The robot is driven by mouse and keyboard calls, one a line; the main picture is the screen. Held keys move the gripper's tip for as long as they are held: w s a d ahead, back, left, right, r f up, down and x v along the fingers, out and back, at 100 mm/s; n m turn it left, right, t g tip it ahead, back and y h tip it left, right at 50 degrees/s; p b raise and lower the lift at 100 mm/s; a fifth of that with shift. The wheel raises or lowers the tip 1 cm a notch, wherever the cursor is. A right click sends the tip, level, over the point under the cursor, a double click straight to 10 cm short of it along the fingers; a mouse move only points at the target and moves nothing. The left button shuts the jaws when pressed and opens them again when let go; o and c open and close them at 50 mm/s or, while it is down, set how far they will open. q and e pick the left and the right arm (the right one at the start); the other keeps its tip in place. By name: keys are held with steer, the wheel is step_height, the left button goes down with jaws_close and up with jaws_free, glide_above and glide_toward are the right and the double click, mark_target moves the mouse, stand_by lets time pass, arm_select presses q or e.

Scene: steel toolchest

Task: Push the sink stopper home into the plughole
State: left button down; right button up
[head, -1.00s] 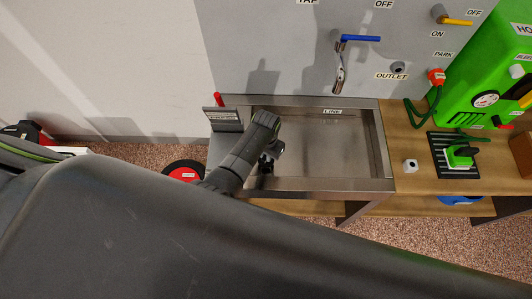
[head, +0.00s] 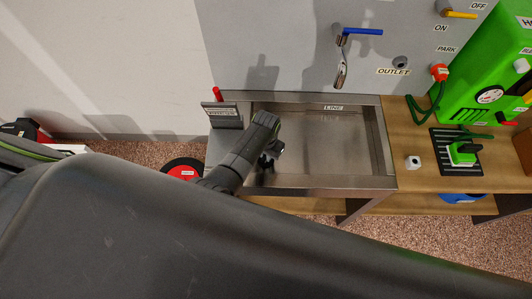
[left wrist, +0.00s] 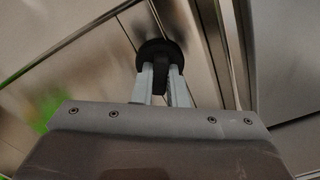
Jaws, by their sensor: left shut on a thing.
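The steel sink (head: 377,140) is a shallow rectangular basin in the middle of the head view. My left gripper (head: 267,164) is low inside the left part of the basin, at its front. In the left wrist view my gripper (left wrist: 166,84) has its two pale fingers shut on the black sink stopper (left wrist: 158,50), whose round wide part shows beyond the fingertips. I cannot tell whether the stopper touches the sink floor. The plughole does not show in either view. My right gripper is not in view.
A blue-handled tap (head: 342,68) hangs from the grey back panel above the sink. A metal holder (head: 224,116) with a red item stands at the sink's left.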

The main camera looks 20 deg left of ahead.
mark_target(265, 156)
arm_select(q)
steer(key=shift+f, duration=0.15)
steer(key=c, duration=1.4)
jaws_free()
steer(key=shift+o, duration=0.2)
steer(key=shift+r, duration=0.65)
step_height(265, 156, up, 16)
steer(key=shift+a, duration=0.1)
